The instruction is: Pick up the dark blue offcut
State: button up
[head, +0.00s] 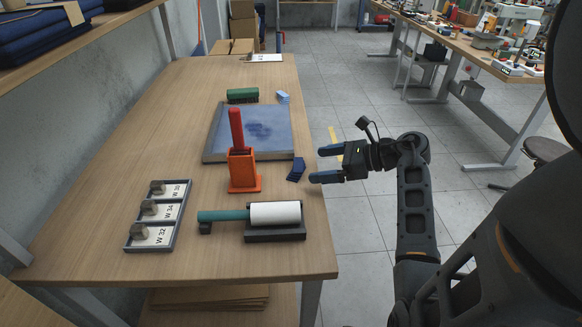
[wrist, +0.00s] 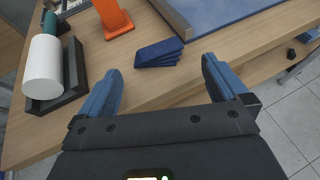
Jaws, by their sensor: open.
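The dark blue offcut (head: 297,169) lies on the wooden table (head: 190,92) near its right edge, just right of the orange holder. In the wrist view the offcut (wrist: 159,53) looks like a small stack of dark blue layers, beyond the fingertips and roughly between them. My gripper (head: 314,165) is open and empty at the table's right edge, its blue fingers pointing left toward the offcut. In the wrist view my gripper (wrist: 163,75) has its fingers apart on either side, with a gap to the offcut.
An orange holder (head: 242,172) with a red handle stands left of the offcut. A blue pad (head: 270,120) lies behind it. A white roller (head: 275,213) on a dark stand is in front. A light blue piece (head: 283,97) and green brush (head: 242,95) lie farther back.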

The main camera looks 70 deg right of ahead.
aim_at(303, 167)
jog(key=shift+a+p+x, duration=0.15)
jog(key=shift+p+x, duration=0.15)
jog(key=shift+x, duration=1)
jog(key=shift+a+p+x, duration=0.1)
jog(key=shift+p+x, duration=0.2)
jog(key=shift+x, duration=1)
jog(key=c, duration=1)
jog(key=shift+r, duration=0.15)
